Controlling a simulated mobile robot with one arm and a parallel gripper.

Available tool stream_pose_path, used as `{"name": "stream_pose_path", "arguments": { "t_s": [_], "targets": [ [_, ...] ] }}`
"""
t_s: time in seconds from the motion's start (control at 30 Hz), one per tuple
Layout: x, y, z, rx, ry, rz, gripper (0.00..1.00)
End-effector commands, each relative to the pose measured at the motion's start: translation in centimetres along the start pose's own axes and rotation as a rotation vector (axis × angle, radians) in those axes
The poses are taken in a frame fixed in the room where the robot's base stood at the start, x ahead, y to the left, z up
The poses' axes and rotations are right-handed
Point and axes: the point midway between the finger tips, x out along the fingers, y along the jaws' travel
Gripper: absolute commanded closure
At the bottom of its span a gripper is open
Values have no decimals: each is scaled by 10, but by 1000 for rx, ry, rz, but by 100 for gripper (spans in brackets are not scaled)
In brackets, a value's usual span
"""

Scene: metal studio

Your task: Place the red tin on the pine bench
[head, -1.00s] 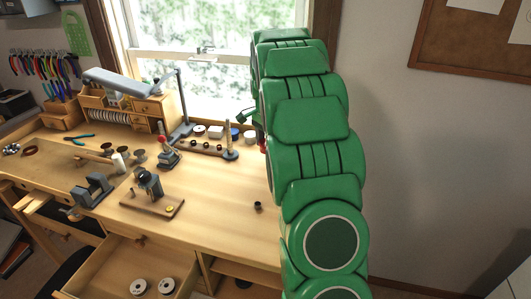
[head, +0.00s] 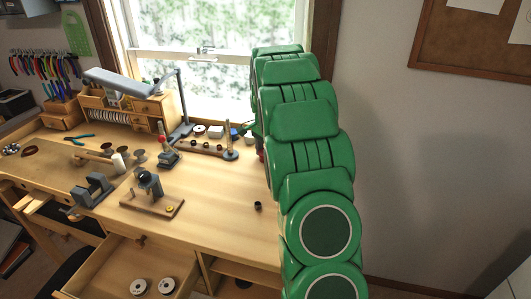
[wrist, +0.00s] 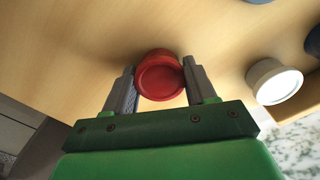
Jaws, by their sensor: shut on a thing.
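The red tin (wrist: 160,76) is a short round tin between the two grey fingers of my gripper (wrist: 159,80) in the wrist view. The gripper is shut on it. The pale wood of the pine bench (wrist: 80,45) fills the view behind the tin; I cannot tell whether the tin touches it. In the head view the pine bench (head: 215,190) stands under the window. Only a sliver of the red tin (head: 262,155) shows at the left edge of my green arm, which hides most of the gripper and the bench's right end.
A white-topped tin (wrist: 274,82) stands right of the gripper in the wrist view. In the head view, a wooden rack (head: 200,148), a small dark cup (head: 258,206) and a microscope-like tool (head: 148,185) stand on the bench. The middle front is mostly clear. A drawer (head: 110,275) is open.

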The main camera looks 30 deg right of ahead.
Motion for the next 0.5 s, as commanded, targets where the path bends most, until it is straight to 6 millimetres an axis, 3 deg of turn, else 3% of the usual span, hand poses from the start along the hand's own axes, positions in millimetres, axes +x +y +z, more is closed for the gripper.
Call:
{"name": "stream_pose_path", "arguments": {
  "t_s": [0.13,0.17,0.3,0.5],
  "targets": [
    [3,0,0,0,0,0,75],
    [3,0,0,0,0,0,40],
    [2,0,0,0,0,0,19],
    [2,0,0,0,0,0,19]
  ]
}}
